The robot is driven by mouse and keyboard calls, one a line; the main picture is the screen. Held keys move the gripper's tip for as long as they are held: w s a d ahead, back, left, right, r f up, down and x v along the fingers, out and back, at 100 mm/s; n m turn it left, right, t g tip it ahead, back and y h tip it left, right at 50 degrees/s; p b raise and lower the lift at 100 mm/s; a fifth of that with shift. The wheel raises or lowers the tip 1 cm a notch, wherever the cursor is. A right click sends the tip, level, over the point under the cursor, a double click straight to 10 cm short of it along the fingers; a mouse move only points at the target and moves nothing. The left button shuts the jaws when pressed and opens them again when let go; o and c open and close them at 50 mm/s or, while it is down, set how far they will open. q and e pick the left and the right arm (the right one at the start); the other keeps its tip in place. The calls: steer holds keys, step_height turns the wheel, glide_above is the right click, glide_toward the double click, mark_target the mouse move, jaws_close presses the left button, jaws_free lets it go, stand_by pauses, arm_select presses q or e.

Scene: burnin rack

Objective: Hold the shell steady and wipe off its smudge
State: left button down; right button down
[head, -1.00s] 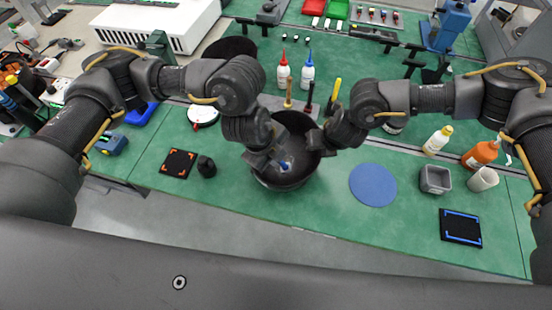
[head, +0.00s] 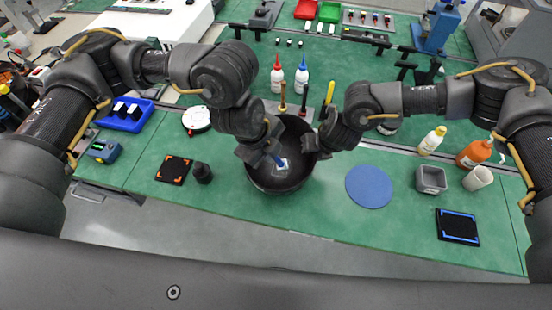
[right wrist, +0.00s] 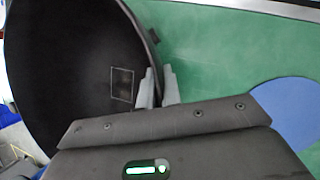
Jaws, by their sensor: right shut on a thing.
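The shell is a black bowl (head: 262,184) on the green bench, open side up and a little tilted. In the right wrist view its dark inner wall (right wrist: 65,60) carries a pale square outline around a brownish smudge (right wrist: 122,84). My right gripper (head: 318,145) is shut on the shell's right rim; its pale fingers (right wrist: 158,88) show there in the right wrist view. My left gripper (head: 274,155) points down into the bowl from the left. A small blue piece shows at its tip, beside a pale patch on the inner wall. Its finger gap is hidden.
A blue round mat (head: 369,187) lies right of the shell, with a grey square cup (head: 431,180) beyond. Several upright tools and two bottles (head: 302,75) stand behind. A small black cylinder (head: 202,173) and a black orange-cornered pad (head: 173,169) lie left.

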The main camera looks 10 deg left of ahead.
arm_select(q)
step_height(320, 180, down, 8)
steer(key=shift+r, duration=0.1)
steer(key=shift+w+d, duration=0.55)
steer(key=shift+w, duration=3.6)
steer(key=shift+s+a, duration=0.15)
steer(key=shift+s, duration=1.2)
steer(key=shift+s+a, duration=0.2)
steer(key=shift+s, duration=1.15)
steer(key=shift+s+a, duration=0.15)
steer(key=shift+s, duration=1.2)
steer(key=shift+r, duration=3.95)
